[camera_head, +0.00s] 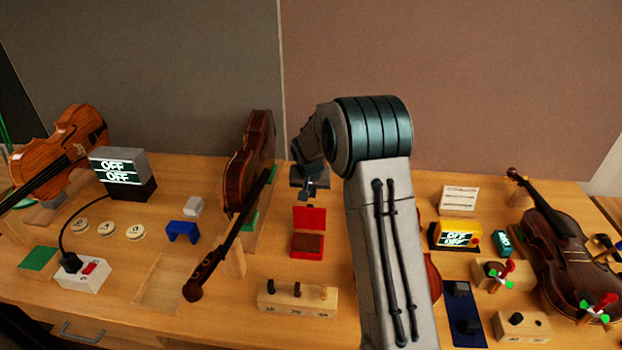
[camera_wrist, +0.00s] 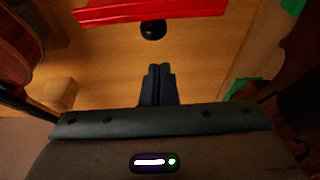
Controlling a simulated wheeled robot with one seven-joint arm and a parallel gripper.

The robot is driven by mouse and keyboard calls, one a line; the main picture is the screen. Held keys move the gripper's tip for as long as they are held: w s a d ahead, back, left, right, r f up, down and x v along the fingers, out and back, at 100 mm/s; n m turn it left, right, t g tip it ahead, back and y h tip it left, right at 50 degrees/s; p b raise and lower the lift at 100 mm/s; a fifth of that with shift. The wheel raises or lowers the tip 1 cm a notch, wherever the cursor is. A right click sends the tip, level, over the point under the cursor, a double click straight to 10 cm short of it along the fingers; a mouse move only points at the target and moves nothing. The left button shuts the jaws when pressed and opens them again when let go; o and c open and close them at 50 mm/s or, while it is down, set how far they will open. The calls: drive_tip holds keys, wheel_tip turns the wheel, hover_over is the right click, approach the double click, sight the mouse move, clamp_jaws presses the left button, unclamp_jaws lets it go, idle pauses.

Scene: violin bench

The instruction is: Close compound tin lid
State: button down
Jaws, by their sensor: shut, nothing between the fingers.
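The red compound tin (camera_head: 307,253) sits on the bench in the head view, with brown compound inside. Its red lid (camera_head: 309,217) stands open, roughly upright, at the far side of the base. The lid also shows as a red band at the top of the wrist view (camera_wrist: 190,10), with a round black knob (camera_wrist: 153,30) at its edge. My gripper (camera_head: 311,195) is just behind the raised lid, on its far side. The fingers are together and empty, and in the wrist view the gripper (camera_wrist: 161,70) points toward the knob with a gap between.
A dark violin (camera_head: 250,165) on a stand is close left of the tin. A wooden block with several pegs (camera_head: 297,300) lies in front of it. My arm hides the bench to the right of the tin. A wooden block (camera_wrist: 59,93) shows left in the wrist view.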

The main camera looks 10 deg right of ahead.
sight(310, 217)
drive_tip(key=s, duration=0.1)
drive_tip(key=s+a, duration=0.1)
drive_tip(key=s, duration=0.1)
drive_tip(key=shift+r+p, duration=0.15)
drive_tip(key=shift+p, duration=0.2)
drive_tip(key=shift+s+b, duration=0.1)
drive_tip(key=shift+b, duration=0.65)
drive_tip(key=shift+b, duration=0.3)
drive_tip(key=shift+s+t+b, duration=0.15)
drive_tip(key=shift+t+b, duration=0.15)
drive_tip(key=shift+b, duration=0.05)
drive_tip(key=shift+s+a+r+b, duration=0.1)
drive_tip(key=shift+b, duration=0.45)
